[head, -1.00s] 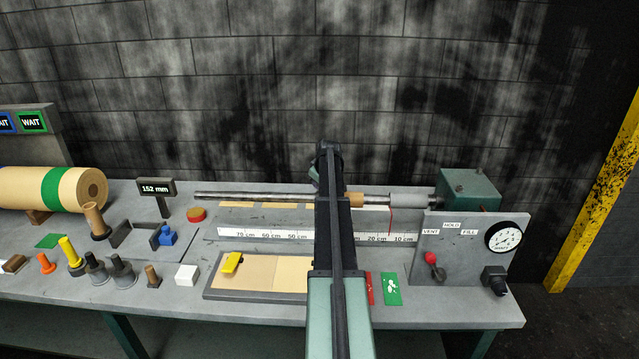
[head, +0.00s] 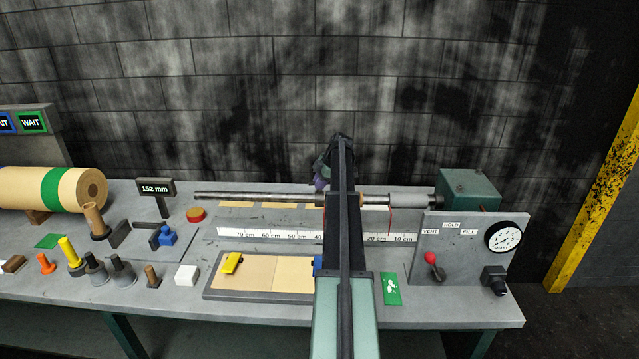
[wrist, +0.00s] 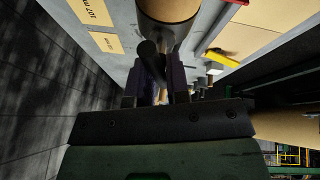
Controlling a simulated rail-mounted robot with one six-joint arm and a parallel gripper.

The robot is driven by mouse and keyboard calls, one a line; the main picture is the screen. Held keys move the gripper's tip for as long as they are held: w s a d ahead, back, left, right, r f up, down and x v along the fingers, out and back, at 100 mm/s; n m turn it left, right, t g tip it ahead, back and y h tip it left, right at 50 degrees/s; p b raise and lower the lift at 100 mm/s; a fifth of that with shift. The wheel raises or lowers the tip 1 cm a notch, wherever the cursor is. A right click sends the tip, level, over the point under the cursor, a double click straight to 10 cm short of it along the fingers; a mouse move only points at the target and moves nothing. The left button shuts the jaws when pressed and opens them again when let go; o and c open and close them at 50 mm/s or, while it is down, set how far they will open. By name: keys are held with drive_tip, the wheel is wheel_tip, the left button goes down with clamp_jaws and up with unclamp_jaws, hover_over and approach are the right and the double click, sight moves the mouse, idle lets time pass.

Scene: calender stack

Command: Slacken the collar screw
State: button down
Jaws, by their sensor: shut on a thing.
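My arm hides part of the shaft, and the collar cannot be made out in the head view. In the wrist view, my gripper (wrist: 165,75) reaches the tan core end (wrist: 170,8). A dark round rod, which looks like the collar screw (wrist: 148,50), sits at the fingers. My gripper is shut on it; the exact contact is in shadow. One purple finger shows beside my arm in the head view.
A green end block (head: 468,190) holds the shaft at the right. A panel with a red-knobbed lever (head: 430,257) and a dial (head: 503,238) stands in front. A framed tan board (head: 270,272) lies below the ruler. Several pegs and a tan roll (head: 40,188) are at left.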

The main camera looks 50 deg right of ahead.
drive_tip(key=shift+d+n+y, duration=0.1)
drive_tip(key=shift+n+y, duration=0.3)
drive_tip(key=shift+n, duration=0.7)
drive_tip(key=shift+g, duration=0.3)
drive_tip(key=c, duration=1.1)
unclamp_jaws()
drive_tip(key=shift+c, duration=0.2)
